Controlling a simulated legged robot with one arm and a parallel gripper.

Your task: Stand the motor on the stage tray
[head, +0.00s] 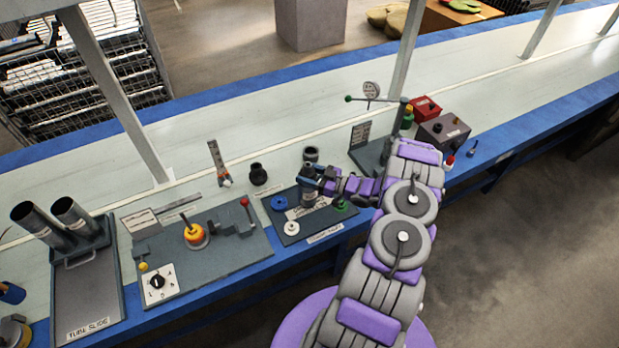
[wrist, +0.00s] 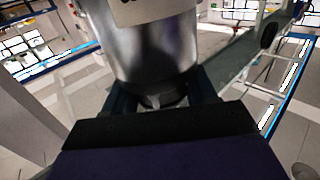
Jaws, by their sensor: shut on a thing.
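The motor is a silver cylinder with a pale label; in the wrist view the motor (wrist: 150,55) stands up between my fingers, its dark lower end gripped. In the head view my gripper (head: 311,177) is shut on the motor (head: 308,195), over the stage tray (head: 290,236). The motor looks about upright; I cannot tell whether its base touches the tray. In the wrist view my gripper (wrist: 155,102) fills the lower middle, and its fingertips are partly hidden behind the motor.
The tray also holds a blue ring (head: 278,203), a white part (head: 291,227) and a green part (head: 340,205). Dark cups (head: 258,174) (head: 310,154) stand behind it.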

